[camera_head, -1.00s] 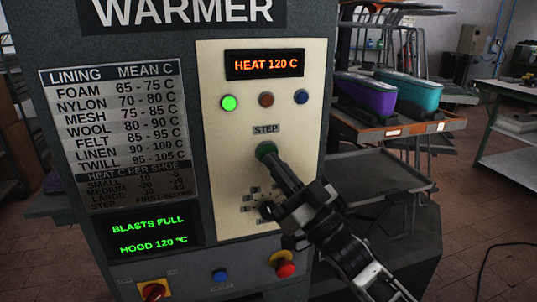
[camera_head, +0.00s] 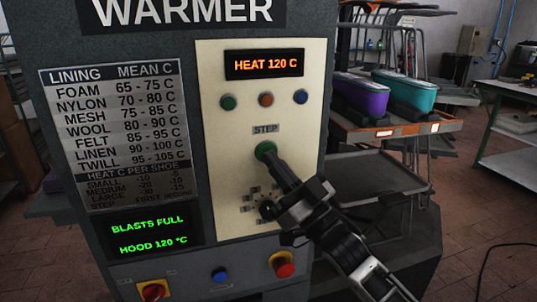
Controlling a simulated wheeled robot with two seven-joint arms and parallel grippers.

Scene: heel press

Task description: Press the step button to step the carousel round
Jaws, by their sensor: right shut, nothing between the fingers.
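The green step button (camera_head: 265,150) sits under the STEP label on the cream panel (camera_head: 225,190) of the warmer. My right gripper (camera_head: 272,163) is shut and empty, its tips at the lower edge of the button; I cannot tell whether they touch it. The carousel (camera_head: 395,128) at the right carries a purple shoe-like piece (camera_head: 362,95) and a teal one (camera_head: 405,90) in dark holders. My left gripper is not in view.
The panel also has a HEAT 120 C display (camera_head: 264,65), three small lamps in a row, and a dial (camera_head: 262,205) partly behind my gripper. A red button (camera_head: 283,264) and a red-yellow switch (camera_head: 153,291) are below.

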